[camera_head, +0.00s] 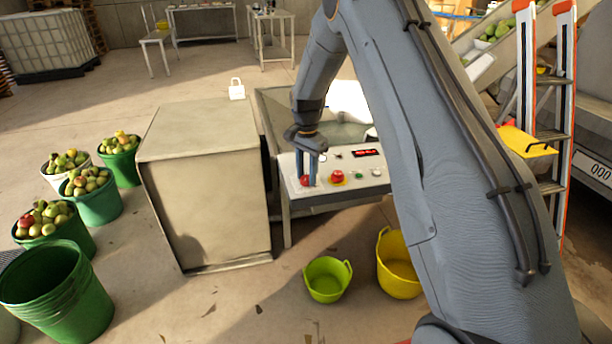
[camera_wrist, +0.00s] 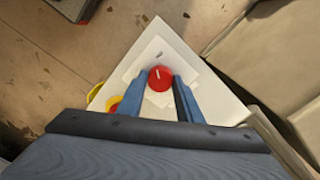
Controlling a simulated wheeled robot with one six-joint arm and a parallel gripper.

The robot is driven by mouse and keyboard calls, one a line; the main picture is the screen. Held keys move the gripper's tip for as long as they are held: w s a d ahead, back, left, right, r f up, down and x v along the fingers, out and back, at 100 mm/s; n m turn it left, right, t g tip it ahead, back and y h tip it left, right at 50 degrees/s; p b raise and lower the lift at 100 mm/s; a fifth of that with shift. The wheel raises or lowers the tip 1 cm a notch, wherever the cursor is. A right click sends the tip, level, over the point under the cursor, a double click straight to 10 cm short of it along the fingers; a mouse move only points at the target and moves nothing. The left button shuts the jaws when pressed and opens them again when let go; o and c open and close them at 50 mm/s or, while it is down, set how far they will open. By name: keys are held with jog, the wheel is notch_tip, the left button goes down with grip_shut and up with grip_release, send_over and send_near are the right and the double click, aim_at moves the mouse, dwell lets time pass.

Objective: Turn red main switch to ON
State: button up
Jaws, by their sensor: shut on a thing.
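The red main switch (camera_head: 305,181) is a round red knob at the left end of the white control panel (camera_head: 325,191). In the wrist view the red main switch (camera_wrist: 161,79) shows a short white mark near its far edge, pointing nearly straight up in the picture. My gripper (camera_head: 308,178) points down onto the panel from above. Its two blue fingers stand on either side of the knob and are shut on it; the wrist view shows the gripper (camera_wrist: 160,85) around it. I cannot read any ON or OFF lettering.
A red button on a yellow base (camera_head: 338,177) sits just right of the switch, with a green button (camera_head: 359,174) and a red-lit display (camera_head: 367,153) beyond. A large beige cabinet (camera_head: 205,195) stands close on the left. Green (camera_head: 326,280) and yellow (camera_head: 398,268) tubs stand below.

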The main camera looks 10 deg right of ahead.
aim_at(307, 178)
jog(key=shift+m, duration=1)
jog(key=o, duration=1)
jog(key=shift+o, duration=0.2)
notch_tip(307, 178, up, 7)
jog(key=shift+r+b, duration=0.1)
jog(key=shift+b, duration=0.85)
jog(key=shift+r, duration=0.35)
